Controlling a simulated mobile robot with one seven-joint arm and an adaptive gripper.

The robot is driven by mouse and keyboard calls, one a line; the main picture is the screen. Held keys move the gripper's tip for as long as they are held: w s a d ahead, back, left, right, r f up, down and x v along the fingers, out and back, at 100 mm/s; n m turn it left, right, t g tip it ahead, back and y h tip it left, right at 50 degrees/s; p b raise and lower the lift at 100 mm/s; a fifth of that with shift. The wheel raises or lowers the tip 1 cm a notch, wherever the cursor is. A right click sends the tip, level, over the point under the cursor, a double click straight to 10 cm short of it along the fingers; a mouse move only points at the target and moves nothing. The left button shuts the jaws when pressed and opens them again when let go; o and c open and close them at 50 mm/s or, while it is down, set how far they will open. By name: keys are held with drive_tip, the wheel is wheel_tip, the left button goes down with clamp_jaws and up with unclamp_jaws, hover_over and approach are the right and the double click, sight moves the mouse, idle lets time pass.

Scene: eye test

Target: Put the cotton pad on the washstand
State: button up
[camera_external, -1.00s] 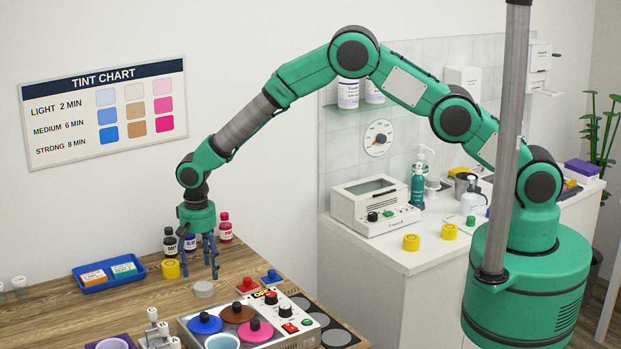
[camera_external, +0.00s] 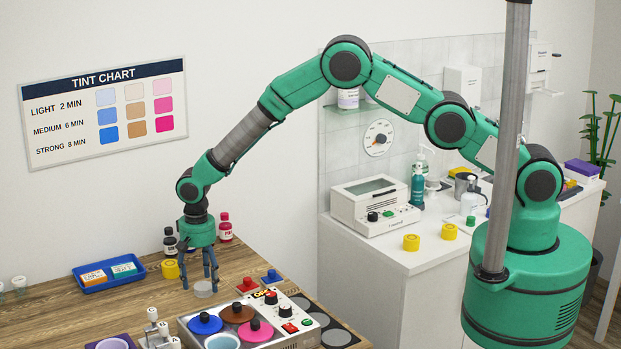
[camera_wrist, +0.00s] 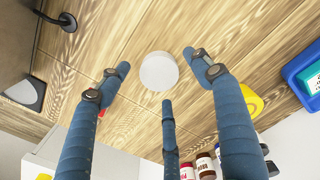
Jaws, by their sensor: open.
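The cotton pad appears as a small pale round disc (camera_external: 203,292) on the wooden table (camera_external: 60,308). In the wrist view the disc (camera_wrist: 159,71) lies between my fingertips. My gripper (camera_external: 201,283) points down over it with its three blue fingers spread. It is open in the wrist view too (camera_wrist: 158,76) and holds nothing. In the external view the fingertips partly overlap the disc; I cannot tell their exact height above the table. The white counter (camera_external: 370,262) against the tiled wall, right of the table, appears to be the washstand.
A yellow ring-like item (camera_external: 170,269), dark bottles and a blue tray (camera_external: 108,271) stand behind and left of my gripper. A bowl warmer with coloured lids (camera_external: 240,322) is in front. The counter holds a white box device (camera_external: 373,204) and yellow items (camera_external: 411,242); its front left is bare.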

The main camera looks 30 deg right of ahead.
sight(203, 286)
drive_tip(key=shift+f, duration=0.85)
drive_tip(key=c, duration=0.8)
drive_tip(key=shift+c, duration=0.2)
drive_tip(key=shift+r, duration=0.1)
wheel_tip(203, 286, up, 10)
drive_tip(key=shift+d, duration=0.1)
idle(0.8)
